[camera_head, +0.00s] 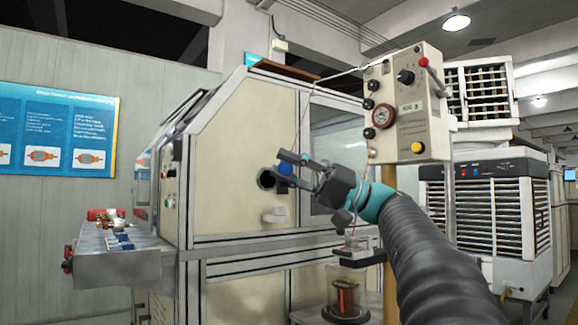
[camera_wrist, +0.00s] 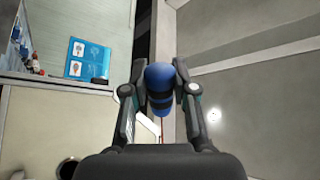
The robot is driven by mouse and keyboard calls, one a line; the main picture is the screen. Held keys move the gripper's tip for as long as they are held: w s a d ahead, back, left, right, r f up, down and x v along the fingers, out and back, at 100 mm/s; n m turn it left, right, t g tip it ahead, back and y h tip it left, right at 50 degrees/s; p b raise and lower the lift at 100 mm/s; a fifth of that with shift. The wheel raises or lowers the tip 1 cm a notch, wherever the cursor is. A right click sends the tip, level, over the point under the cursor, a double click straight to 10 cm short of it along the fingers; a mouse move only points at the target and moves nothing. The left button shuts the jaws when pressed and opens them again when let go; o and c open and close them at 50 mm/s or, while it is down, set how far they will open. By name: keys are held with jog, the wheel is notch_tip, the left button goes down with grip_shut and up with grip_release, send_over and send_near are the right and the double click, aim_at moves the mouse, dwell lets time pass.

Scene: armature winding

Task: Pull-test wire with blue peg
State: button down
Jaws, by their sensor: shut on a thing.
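My gripper (camera_head: 295,166) is in front of the beige winding machine (camera_head: 232,140) in the head view. It is shut on the blue peg (camera_head: 285,169), which shows as a small blue end between the fingers. In the wrist view the blue peg (camera_wrist: 159,78), with dark bands, sits between the two fingers. A spool of copper wire (camera_head: 345,298) stands in a clear jar below.
A control box (camera_head: 405,105) with knobs and a yellow button stands on a post right of the gripper. A dark round hole (camera_head: 266,179) and a small pale ledge (camera_head: 274,216) are on the machine's side. A grey tray (camera_head: 110,240) with small parts juts out at left.

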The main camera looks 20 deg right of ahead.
jog(key=s+a+f+b, duration=0.5)
jog(key=s+f+b, duration=0.2)
jog(key=s+b, duration=0.3)
jog(key=shift+a+f+b, duration=0.3)
jog(key=shift+f+b, duration=0.1)
jog(key=shift+b, duration=0.95)
dwell(0.5)
dwell(0.6)
jog(key=w+d+r+p, duration=0.4)
jog(key=w+r+p, duration=0.1)
jog(key=w+p, duration=0.2)
jog(key=shift+w+r+p, duration=0.15)
jog(key=shift+r+p, duration=0.2)
jog(key=shift+p, duration=0.45)
dwell(1.5)
